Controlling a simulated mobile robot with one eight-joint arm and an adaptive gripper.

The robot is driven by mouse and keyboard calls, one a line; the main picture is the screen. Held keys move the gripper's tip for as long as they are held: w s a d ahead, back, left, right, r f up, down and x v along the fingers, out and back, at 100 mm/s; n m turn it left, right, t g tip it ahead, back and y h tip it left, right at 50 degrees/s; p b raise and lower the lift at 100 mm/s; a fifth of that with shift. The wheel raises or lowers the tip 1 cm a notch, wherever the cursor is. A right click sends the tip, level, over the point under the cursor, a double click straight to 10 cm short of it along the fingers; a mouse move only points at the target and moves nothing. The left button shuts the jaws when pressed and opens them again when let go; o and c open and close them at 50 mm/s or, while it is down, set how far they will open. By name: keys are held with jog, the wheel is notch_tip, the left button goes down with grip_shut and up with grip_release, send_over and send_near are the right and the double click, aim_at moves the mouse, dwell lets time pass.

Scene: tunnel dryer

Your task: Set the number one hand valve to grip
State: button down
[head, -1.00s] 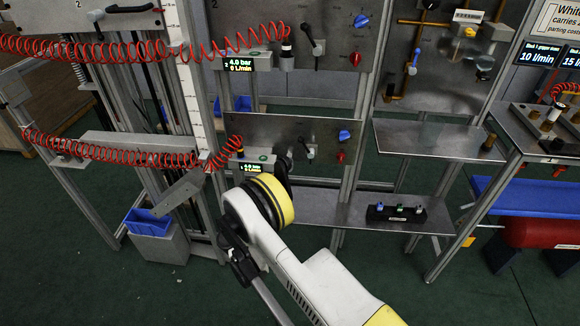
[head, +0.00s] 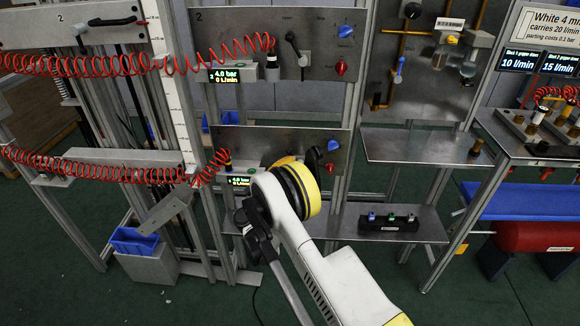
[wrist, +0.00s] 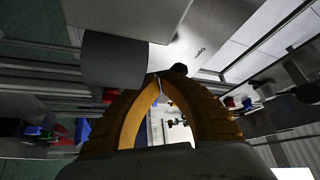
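The number one hand valve belongs to the lower grey panel (head: 265,142), below the panel marked 2. My arm's wrist covers its middle, so the lever is mostly hidden in the head view and its setting cannot be read. My gripper is behind the wrist there. In the wrist view my gripper (wrist: 166,77) has orange fingers arching together, their tips nearly meeting. A black knob (wrist: 180,69) shows right at the tips, in front of a pale plate with a small unreadable label. Whether the fingers touch the knob is not clear.
The lower panel also has a blue knob (head: 333,145), a red knob (head: 330,168) and a pressure display (head: 239,181). The upper panel's black lever (head: 294,45) is close above. Red coiled hoses (head: 90,170) hang at left. A black switch box (head: 390,222) sits on the shelf at right.

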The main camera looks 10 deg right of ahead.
jog(key=shift+d+r+m+g+p, duration=0.15)
jog(key=shift+m+g+p, duration=0.3)
jog(key=shift+m, duration=0.45)
